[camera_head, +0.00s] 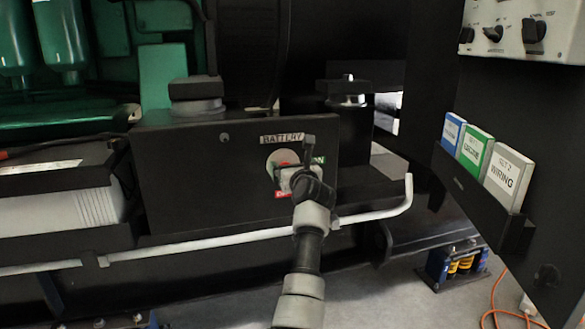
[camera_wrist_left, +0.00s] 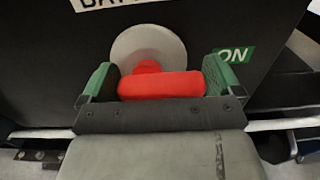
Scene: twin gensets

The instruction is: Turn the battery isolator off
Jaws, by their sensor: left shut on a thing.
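The battery isolator is a red handle (camera_wrist_left: 160,85) on a round pale plate (camera_wrist_left: 148,46), fixed to a black box (camera_head: 185,185) under a "BATTERY" label (camera_head: 282,138). In the left wrist view the handle lies level, across the picture. A green "ON" label (camera_wrist_left: 234,54) is at its right. My left gripper (camera_wrist_left: 160,82) has its green-padded fingers at the two ends of the handle, shut on it. In the head view my left gripper (camera_head: 290,172) covers most of the handle and plate. A red label (camera_head: 281,194) shows partly below the gripper. My right gripper is not in view.
A pale rail (camera_head: 200,244) runs below the box and bends up at the right. A black panel at the right carries binders (camera_head: 474,147) and a knob panel (camera_head: 520,32). A grey battery (camera_head: 60,195) sits at the left. An orange cable (camera_head: 495,310) lies on the floor.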

